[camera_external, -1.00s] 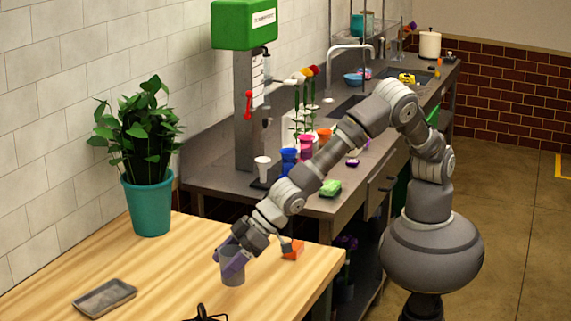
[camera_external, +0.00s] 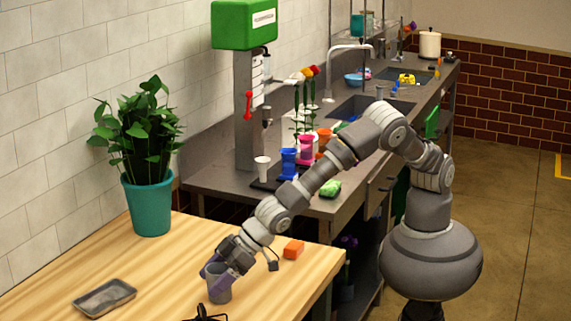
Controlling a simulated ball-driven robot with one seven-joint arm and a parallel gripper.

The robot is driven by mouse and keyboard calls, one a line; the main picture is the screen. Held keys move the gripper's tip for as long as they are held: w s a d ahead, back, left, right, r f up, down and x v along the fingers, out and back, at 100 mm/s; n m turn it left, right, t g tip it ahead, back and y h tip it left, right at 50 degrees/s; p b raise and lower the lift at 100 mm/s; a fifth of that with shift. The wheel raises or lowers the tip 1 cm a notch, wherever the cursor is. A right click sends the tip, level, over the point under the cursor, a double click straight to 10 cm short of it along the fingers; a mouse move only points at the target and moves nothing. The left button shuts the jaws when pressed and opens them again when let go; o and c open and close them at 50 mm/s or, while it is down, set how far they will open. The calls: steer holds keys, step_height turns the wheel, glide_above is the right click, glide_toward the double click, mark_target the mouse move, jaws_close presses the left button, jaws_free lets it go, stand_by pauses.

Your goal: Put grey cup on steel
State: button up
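The grey cup (camera_external: 219,291) is upright over the front part of the wooden table. My gripper (camera_external: 216,272) has purple fingers on either side of the cup, near its rim, and is shut on it. The arm reaches down to it from the upper right. I cannot tell whether the cup's base touches the wood. The steel counter (camera_external: 300,204) runs along the wall behind the table, with a sink further back. A shallow grey metal-looking tray (camera_external: 104,297) lies on the table, left of the cup.
A teal-potted plant (camera_external: 149,205) stands at the table's back.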

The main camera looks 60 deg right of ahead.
steer(key=shift+o, duration=0.9)
steer(key=shift+r+p, duration=0.15)
steer(key=shift+p, duration=0.15)
